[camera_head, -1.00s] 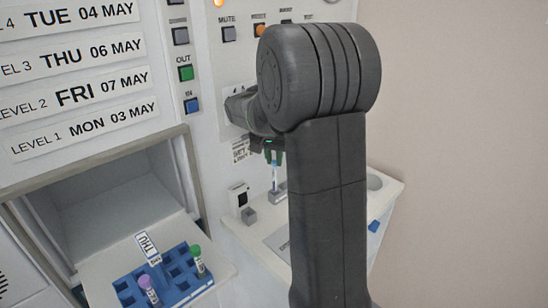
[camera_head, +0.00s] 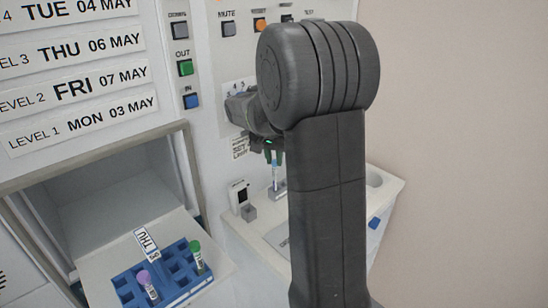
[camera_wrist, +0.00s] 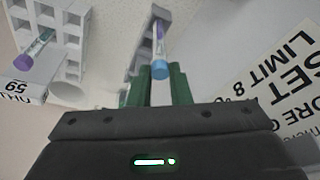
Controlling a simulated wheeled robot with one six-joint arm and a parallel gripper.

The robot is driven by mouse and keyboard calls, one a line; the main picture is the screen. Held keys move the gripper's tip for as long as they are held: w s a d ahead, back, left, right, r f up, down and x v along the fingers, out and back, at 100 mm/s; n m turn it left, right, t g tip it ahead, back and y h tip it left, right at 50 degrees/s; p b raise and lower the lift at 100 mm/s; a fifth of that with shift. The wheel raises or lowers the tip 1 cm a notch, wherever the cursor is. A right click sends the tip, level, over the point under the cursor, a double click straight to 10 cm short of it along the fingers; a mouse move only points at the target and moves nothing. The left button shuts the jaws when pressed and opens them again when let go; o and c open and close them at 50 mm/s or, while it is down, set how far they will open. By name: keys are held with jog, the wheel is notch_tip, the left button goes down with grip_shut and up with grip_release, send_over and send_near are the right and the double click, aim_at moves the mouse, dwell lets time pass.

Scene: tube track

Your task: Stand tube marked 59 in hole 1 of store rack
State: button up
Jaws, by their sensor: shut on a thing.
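My gripper (camera_head: 274,157) is shut on a slim tube with a blue cap (camera_wrist: 160,68); green fingers flank the cap in the wrist view. The tube (camera_head: 275,175) hangs upright below the fingers in the head view, its lower end at a small grey holder (camera_head: 279,191). I cannot tell whether it is seated there. No number on it is readable.
A small white device (camera_head: 238,194) and a grey block (camera_head: 248,212) stand left of the held tube. A label reading 59 THU (camera_wrist: 22,92) shows upside down in the wrist view, near another tube (camera_wrist: 36,47). My arm hides much of the white counter (camera_head: 386,208).

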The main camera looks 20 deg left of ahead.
jog(key=shift+f, duration=0.15)
jog(key=shift+f+b, duration=0.45)
jog(key=shift+f, duration=0.05)
jog(key=o, duration=0.9)
jog(key=v, duration=0.4)
jog(key=shift+r, duration=0.3)
jog(key=s+d+b, duration=0.1)
jog(key=s+b, duration=0.1)
jog(key=s, duration=1)
jog(key=shift+d+r+b, duration=0.15)
jog(key=shift+d+b, duration=0.15)
jog(key=shift+b, duration=0.05)
jog(key=shift+s, duration=0.1)
